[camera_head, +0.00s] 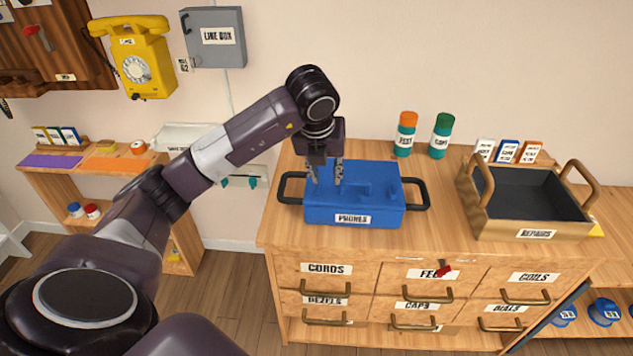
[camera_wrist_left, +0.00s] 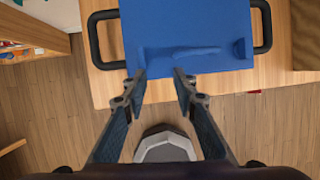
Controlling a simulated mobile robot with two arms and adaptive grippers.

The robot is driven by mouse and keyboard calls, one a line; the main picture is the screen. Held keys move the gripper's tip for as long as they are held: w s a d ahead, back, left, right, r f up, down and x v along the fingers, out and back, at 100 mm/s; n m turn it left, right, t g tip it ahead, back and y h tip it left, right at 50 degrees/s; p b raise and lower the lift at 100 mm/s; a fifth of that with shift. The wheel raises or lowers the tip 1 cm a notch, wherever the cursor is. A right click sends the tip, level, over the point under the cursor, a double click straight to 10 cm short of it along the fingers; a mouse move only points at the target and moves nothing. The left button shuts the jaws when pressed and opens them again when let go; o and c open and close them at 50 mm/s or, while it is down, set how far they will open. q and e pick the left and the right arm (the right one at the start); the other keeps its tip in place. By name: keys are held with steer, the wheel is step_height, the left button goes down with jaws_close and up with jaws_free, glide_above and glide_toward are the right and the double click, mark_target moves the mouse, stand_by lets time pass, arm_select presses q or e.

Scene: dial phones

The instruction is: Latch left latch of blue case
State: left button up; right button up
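The blue case (camera_head: 372,209) stands shut on the wooden cabinet top, with black side handles and a "PHONES" label on its front. It also shows from above in the wrist view (camera_wrist_left: 195,18). Small blue raised parts lie along one edge in the wrist view; the right-hand one looks like a latch (camera_wrist_left: 239,48), and the left-hand part (camera_wrist_left: 150,55) lies near my fingertips. My left gripper (camera_head: 326,178) points down over the left part of the case. Its fingers (camera_wrist_left: 158,73) are apart with nothing between them. Contact with the case cannot be told. My right gripper is not seen.
Labelled drawers (camera_head: 326,269) are below. The cabinet top (camera_head: 443,210) is clear between case and crate.

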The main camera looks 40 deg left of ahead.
mark_target(317, 185)
arm_select(q)
steer(key=shift+n+y, duration=0.3)
steer(key=shift+y, duration=0.2)
steer(key=a+f, duration=0.1)
steer(key=f, duration=0.1)
steer(key=w+a+f+p, duration=0.1)
steer(key=f, duration=0.1)
steer(key=w+a+f, duration=0.1)
steer(key=a+f, duration=0.1)
steer(key=shift+f, duration=0.1)
jaws_close()
